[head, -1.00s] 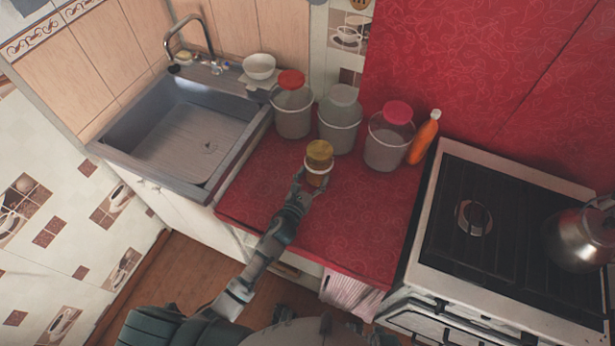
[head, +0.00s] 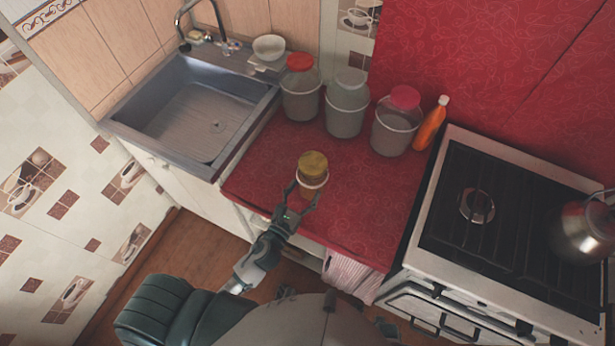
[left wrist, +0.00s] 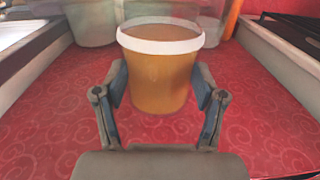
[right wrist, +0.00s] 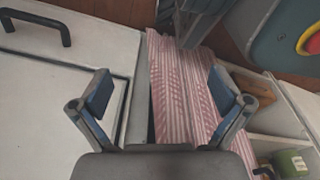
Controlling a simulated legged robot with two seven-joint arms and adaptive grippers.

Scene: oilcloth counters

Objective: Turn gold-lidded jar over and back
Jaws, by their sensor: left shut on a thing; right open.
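The gold-lidded jar (head: 313,166) is over the front part of the red counter, lid up, with a white ring below the lid. In the left wrist view its amber body (left wrist: 160,75) tapers downward under the white ring. My left gripper (head: 305,190) is shut on the jar from the front, one finger on each side. I cannot tell whether the jar's base touches the counter. My right gripper (right wrist: 160,92) is open and empty, in front of a striped cloth below the counter.
Three big jars stand at the back of the counter: red-lidded (head: 300,95), grey-lidded (head: 346,115) and pink-lidded (head: 392,135). An orange bottle (head: 430,125) is beside them. The sink (head: 190,115) lies left, the stove (head: 510,220) right. The counter right of the jar is clear.

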